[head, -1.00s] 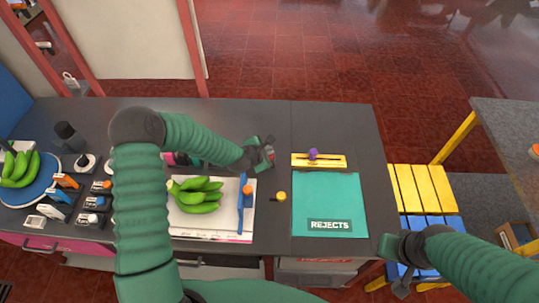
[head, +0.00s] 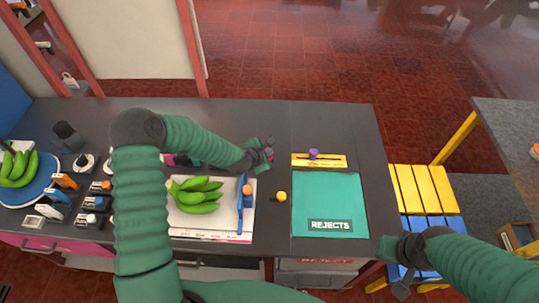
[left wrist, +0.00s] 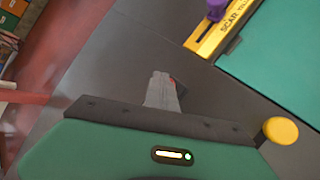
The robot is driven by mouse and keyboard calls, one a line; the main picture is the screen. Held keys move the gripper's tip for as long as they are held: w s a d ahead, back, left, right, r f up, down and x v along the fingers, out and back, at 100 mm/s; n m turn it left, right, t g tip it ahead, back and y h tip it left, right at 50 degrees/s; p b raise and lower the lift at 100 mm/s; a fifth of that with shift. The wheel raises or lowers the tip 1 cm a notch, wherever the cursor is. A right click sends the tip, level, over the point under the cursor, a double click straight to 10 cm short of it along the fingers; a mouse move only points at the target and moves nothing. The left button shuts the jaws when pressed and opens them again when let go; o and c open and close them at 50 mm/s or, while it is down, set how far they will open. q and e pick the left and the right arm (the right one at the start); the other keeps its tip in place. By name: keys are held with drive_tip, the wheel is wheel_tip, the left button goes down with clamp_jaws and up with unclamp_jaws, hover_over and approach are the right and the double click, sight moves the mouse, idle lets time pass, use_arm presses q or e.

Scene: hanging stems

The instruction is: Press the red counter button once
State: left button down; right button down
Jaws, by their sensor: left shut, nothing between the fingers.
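My left gripper (head: 266,151) is shut and empty over the dark counter, left of the yellow slider gauge. In the left wrist view its closed fingers (left wrist: 162,92) point down at the counter. A small bit of red, likely the red counter button (left wrist: 175,81), shows just beside the fingertips. The rest of it is hidden behind them, and I cannot tell whether they touch it. A little red also shows by the gripper in the head view. My right gripper (head: 397,262) hangs at the lower right, off the counter; its fingers are not clear.
A yellow gauge (head: 328,161) with a purple slider lies above the green REJECTS mat (head: 345,190). A yellow knob (head: 282,196) stands left of the mat. Green bananas (head: 198,195) lie on a white board left of a blue upright piece (head: 239,205).

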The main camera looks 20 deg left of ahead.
use_arm(q)
drive_tip(key=shift+f, duration=0.1)
drive_tip(key=shift+r+p, duration=0.75)
drive_tip(key=shift+r, duration=0.25)
wheel_tip(320, 180, up, 5)
drive_tip(key=p, duration=0.3)
drive_tip(key=shift+p, duration=0.35)
idle(0.3)
